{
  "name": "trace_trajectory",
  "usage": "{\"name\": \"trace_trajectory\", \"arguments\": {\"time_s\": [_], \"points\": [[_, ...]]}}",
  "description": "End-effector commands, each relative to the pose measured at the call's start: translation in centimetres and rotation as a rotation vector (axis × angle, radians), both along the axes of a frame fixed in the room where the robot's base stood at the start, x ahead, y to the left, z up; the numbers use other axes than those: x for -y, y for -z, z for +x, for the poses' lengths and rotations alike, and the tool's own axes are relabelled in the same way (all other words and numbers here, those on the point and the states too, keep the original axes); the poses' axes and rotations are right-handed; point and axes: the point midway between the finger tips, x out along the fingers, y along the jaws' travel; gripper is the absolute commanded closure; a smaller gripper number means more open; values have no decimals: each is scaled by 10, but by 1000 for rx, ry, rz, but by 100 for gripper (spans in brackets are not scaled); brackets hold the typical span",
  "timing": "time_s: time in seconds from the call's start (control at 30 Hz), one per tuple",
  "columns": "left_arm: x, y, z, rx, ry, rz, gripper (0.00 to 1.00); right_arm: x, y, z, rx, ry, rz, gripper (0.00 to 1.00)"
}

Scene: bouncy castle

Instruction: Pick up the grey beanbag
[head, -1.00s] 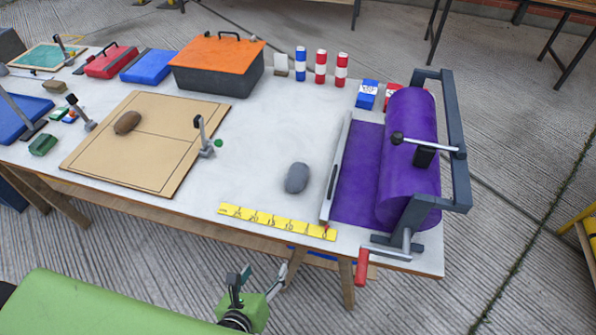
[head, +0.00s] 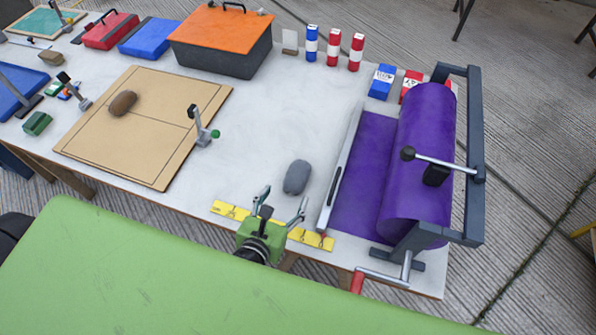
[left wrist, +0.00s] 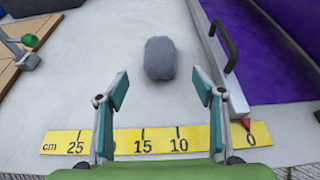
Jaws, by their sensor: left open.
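The grey beanbag (head: 297,177) lies on the white table top, left of the purple roll's metal edge. It also shows in the left wrist view (left wrist: 160,58), centred just beyond the fingertips. My left gripper (head: 283,202) is open and empty at the table's front edge, over the yellow ruler strip. In the left wrist view its two fingers (left wrist: 161,92) stand wide apart, with the beanbag ahead of the gap and not touched. My right gripper is in neither view.
The purple roll (head: 420,165) in its dark frame, with a metal bar (head: 340,170), stands right of the beanbag. A tan board (head: 140,145) with a clamp (head: 203,128) and a brown beanbag (head: 123,103) lies left. The yellow ruler (head: 228,209) runs along the front edge. White table behind the beanbag is clear.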

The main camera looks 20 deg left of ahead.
Motion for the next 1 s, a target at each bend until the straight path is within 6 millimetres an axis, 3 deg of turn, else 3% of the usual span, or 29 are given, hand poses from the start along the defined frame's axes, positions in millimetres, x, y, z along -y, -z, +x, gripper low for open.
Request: {"name": "trace_trajectory", "arguments": {"time_s": [0.17,0.5,0.7,1.0], "points": [[1,10,29,2,0,-1,38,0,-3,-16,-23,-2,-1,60],[2,21,56,1,-2,-3,38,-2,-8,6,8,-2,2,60],[3,33,80,1,-2,-2,38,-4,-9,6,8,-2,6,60],[3,36,85,0,0,-1,38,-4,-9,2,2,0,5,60]]}}
